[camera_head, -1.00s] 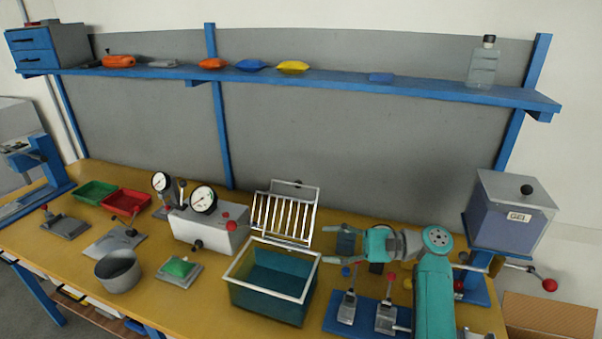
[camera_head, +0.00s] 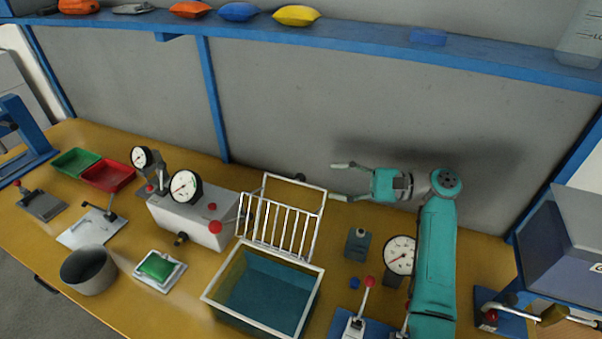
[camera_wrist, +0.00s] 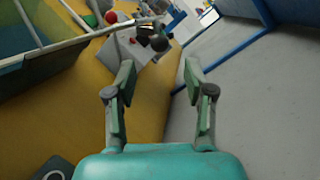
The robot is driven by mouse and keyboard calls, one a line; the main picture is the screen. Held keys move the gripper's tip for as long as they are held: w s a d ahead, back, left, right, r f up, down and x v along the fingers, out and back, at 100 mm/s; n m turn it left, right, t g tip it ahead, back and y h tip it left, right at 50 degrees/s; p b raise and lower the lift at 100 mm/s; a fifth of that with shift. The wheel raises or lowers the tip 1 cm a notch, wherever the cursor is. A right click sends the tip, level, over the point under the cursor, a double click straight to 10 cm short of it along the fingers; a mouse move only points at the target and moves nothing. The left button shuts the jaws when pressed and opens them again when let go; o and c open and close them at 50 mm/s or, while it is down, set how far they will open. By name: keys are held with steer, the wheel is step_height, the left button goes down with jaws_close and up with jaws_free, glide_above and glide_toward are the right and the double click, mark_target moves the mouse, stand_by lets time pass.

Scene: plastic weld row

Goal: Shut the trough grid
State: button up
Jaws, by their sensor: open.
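The trough (camera_head: 312,286) is a blue-green open box with a pale rim at the table's front. Its white barred grid (camera_head: 284,228) stands raised and tilted up along the trough's back edge, leaving the trough's top open. A dark knob (camera_head: 300,177) sits at the grid's upper edge. My gripper (camera_head: 337,181) is open and empty, right of the grid's upper edge, fingers pointing left. In the wrist view my gripper (camera_wrist: 160,76) has its fingers apart with nothing between them. A dark knob (camera_wrist: 159,44) shows just beyond the fingertips, near the pale bars at upper left.
A gauge box (camera_head: 190,218) with two dials stands left of the grid. Red-knobbed clamps (camera_head: 368,283) and a round gauge (camera_head: 400,255) stand right of the trough. The grey back panel (camera_head: 290,110) rises behind, with a blue shelf (camera_head: 380,42) above.

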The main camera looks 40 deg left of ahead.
mark_target(300, 179)
steer(key=x, duration=0.9)
jaws_close()
